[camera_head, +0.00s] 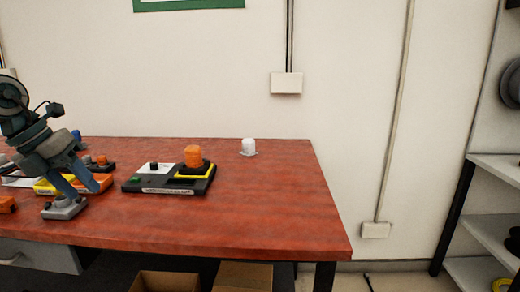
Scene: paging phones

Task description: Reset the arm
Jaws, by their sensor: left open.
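My left gripper (82,184) comes in from the left, over the left part of the red table (250,210). Its two fingers point down and to the right, spread apart, with nothing visible between them. The fingertips show just above a small grey device with a round knob (64,208); I cannot tell whether they touch it. A black device (168,181) with an orange knob (193,156), a green button and a yellow edge stands to the right of the gripper. My right gripper is not in view.
An orange-yellow device lies partly behind my gripper. A small white object (248,147) stands near the table's back edge. The table's right side is clear. Cardboard boxes (243,276) sit below, and a shelf (494,168) stands at far right.

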